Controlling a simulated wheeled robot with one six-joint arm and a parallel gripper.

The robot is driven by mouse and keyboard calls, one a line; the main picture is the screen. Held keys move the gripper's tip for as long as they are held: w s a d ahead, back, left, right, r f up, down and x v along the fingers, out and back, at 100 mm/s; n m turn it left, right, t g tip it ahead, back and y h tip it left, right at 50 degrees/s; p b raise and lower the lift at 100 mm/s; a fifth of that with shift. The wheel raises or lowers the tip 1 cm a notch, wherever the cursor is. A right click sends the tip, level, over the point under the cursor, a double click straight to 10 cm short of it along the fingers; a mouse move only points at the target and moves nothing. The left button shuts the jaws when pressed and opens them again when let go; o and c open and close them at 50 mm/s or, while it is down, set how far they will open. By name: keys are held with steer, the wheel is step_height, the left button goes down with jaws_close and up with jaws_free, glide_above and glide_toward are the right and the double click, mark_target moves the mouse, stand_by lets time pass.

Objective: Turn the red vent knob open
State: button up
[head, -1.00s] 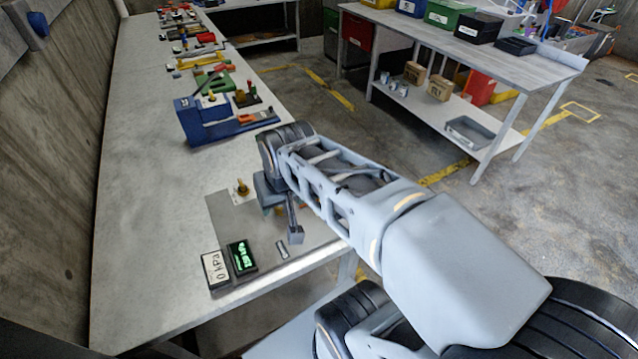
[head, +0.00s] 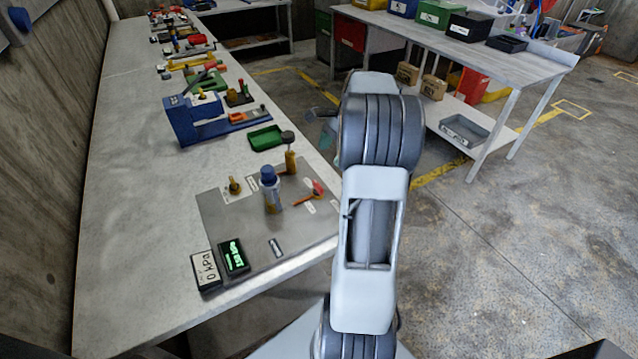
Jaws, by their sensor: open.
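A small red knob (head: 318,187) with an orange lever-like part sits on the grey panel (head: 225,215) on the bench, near the panel's right edge. A blue-capped canister (head: 270,190) stands on the panel to its left. A brass fitting (head: 234,186) is further left, and a yellow post with a dark round top (head: 290,160) stands behind. My gripper (head: 322,113) is above and beyond the panel, open and apart from the knob. My own arm hides much of it.
A meter labelled 0 kPa (head: 206,268) and a green-lit display (head: 233,257) sit at the panel's front left. A green tray (head: 266,138) and a blue vise-like tool (head: 205,120) lie behind. The bench's left side is clear.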

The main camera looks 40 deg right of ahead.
mark_target(318, 184)
steer(key=x, duration=1.1)
steer(key=shift+f, duration=0.15)
steer(key=shift+c, duration=0.4)
steer(key=c, duration=0.8)
steer(key=shift+c, duration=0.2)
